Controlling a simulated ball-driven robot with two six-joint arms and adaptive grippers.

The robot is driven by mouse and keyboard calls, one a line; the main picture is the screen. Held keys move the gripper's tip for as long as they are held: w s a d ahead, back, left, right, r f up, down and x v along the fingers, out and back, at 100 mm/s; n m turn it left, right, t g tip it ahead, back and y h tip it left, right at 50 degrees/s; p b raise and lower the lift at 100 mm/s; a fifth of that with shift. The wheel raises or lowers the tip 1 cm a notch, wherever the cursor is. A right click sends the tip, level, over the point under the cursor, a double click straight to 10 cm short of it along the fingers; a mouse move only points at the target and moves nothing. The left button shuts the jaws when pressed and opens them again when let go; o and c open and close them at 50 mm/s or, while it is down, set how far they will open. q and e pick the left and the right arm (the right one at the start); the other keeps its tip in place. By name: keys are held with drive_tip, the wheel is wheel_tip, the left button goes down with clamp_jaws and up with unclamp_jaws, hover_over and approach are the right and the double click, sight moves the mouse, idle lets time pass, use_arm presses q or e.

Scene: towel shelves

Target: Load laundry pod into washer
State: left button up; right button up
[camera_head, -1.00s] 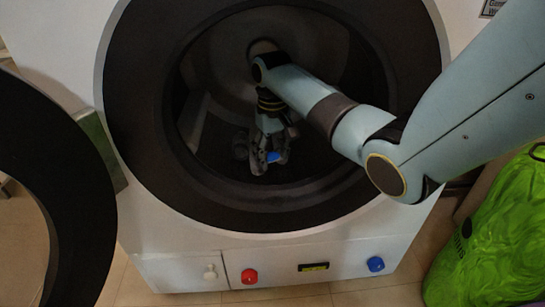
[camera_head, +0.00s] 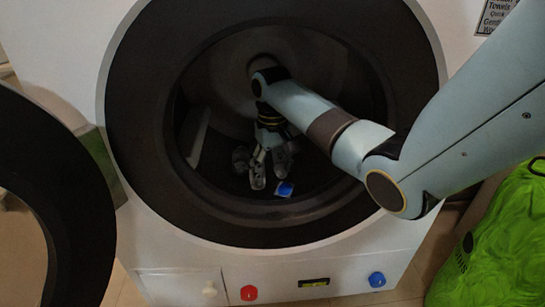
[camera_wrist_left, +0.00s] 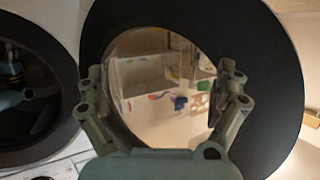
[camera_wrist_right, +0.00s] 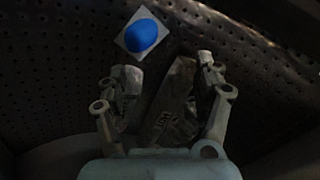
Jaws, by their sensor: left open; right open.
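The washer (camera_head: 150,235) stands with its round door (camera_head: 85,215) swung open at the left. The laundry pod (camera_head: 284,189), blue on a white square, lies on the drum floor just right of the fingertips. In the right wrist view the pod (camera_wrist_right: 141,34) lies beyond the left finger, apart from it, on the perforated drum wall. My left gripper (camera_wrist_left: 165,105) is open in front of the door's glass in the left wrist view and is not seen in the head view.
A grey crumpled item (camera_wrist_right: 172,105) lies under the right fingers. The washer's front has a red knob (camera_head: 249,293) and a blue knob (camera_head: 377,279). A bright green bag (camera_head: 495,240) stands at the right. The dark drum rim surrounds my right forearm.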

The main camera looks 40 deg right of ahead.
use_arm(q)
drive_tip(key=s+g+p, duration=0.1)
drive_tip(key=g, duration=0.1)
drive_tip(key=s+g+p, duration=0.1)
drive_tip(key=g+p, duration=0.1)
drive_tip(key=g, duration=0.1)
drive_tip(key=s+a+f+g+p, duration=0.1)
drive_tip(key=g, duration=0.1)
drive_tip(key=shift+n+g+y+p, duration=0.3)
drive_tip(key=shift+y+p, duration=0.05)
drive_tip(key=shift+y, duration=0.05)
use_arm(e)
wheel_tip(320, 180, up, 7)
drive_tip(key=shift+r, duration=0.15)
